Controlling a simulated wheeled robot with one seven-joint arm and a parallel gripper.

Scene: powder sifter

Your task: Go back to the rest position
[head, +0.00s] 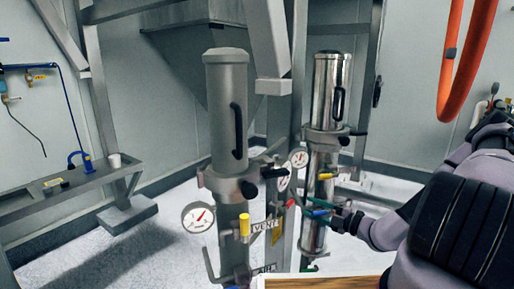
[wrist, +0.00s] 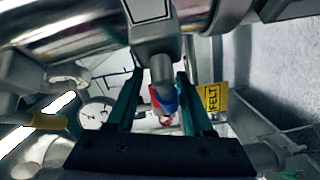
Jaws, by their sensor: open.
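My gripper (head: 318,207) is at the right-hand steel cylinder (head: 325,90), in front of its lower pipe. Its green fingers are open. In the wrist view my gripper (wrist: 157,76) has one finger on each side of a small metal valve stem with a blue and red part (wrist: 167,103). The fingers appear apart from the stem, though contact is hard to tell. A yellow label (wrist: 211,101) is just right of the right finger.
A matte grey cylinder (head: 226,110) with a pressure gauge (head: 198,217) and yellow-handled valve (head: 244,225) stands left of my gripper. An orange hose (head: 452,75) hangs at upper right. A grey bench (head: 80,183) is at left. White floor (head: 150,250) lies clear between.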

